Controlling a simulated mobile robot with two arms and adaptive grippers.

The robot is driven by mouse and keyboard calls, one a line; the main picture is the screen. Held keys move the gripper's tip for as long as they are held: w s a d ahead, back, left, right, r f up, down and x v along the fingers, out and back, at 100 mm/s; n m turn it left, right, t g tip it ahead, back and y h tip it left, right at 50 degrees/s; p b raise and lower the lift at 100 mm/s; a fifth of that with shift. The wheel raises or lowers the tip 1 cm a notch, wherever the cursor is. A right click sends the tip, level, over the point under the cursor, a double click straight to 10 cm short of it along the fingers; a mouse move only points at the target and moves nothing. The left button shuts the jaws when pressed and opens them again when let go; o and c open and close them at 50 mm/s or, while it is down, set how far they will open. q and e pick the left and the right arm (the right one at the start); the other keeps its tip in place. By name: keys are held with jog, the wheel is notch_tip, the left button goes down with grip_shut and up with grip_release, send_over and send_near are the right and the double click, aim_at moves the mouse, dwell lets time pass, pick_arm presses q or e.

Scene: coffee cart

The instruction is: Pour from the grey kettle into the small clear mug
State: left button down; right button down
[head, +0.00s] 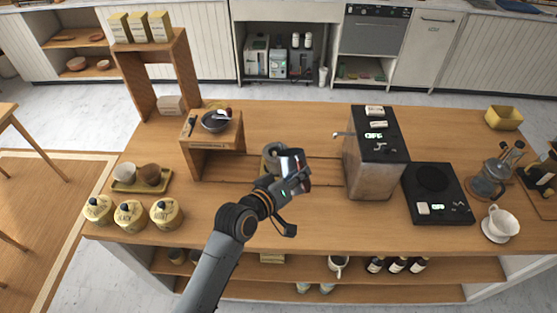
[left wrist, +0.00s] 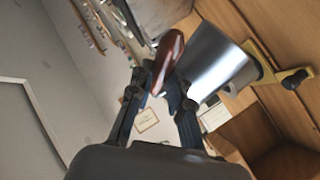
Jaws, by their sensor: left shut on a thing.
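My left gripper (head: 297,178) reaches over the middle of the counter. In the left wrist view its fingers (left wrist: 160,88) are shut on a dark red-brown handle. The smooth metal body of the grey kettle (left wrist: 215,65) shows beside that handle. In the head view the kettle (head: 291,158) appears just beyond the fingers, partly covered by the gripper, and seems tilted. A grey rounded shape (head: 271,155) lies against its left side; I cannot tell whether it is a separate vessel. I cannot make out the small clear mug for certain. My right gripper is not in view.
A tall coffee machine (head: 370,165) stands right of the gripper, with a black scale or hotplate (head: 437,207) beyond it. A wooden stand (head: 196,158) with a dark bowl (head: 215,121) is at left. Yellow canisters (head: 130,215) line the front left. The counter's front middle is clear.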

pick_arm(q)
jog(key=shift+w+r, duration=0.15)
jog(key=shift+r, duration=0.25)
jog(key=shift+w+a+r+n, duration=0.1)
jog(key=shift+w+r+n, duration=0.2)
jog(key=shift+r, duration=0.25)
jog(key=shift+s, duration=0.1)
jog(key=shift+f, duration=0.15)
dwell(2.0)
jog(key=f+b, duration=0.1)
jog(key=b, duration=0.1)
jog(key=shift+s+f+m+b, duration=0.3)
jog(key=shift+s+f+m, duration=0.05)
jog(key=shift+s+m, duration=0.05)
jog(key=shift+r, duration=0.1)
dwell(0.4)
jog(key=shift+w+r+p, duration=0.1)
jog(key=shift+r+p, duration=0.1)
jog(key=shift+p, duration=0.4)
jog(key=shift+r+p, duration=0.1)
jog(key=shift+p, duration=0.3)
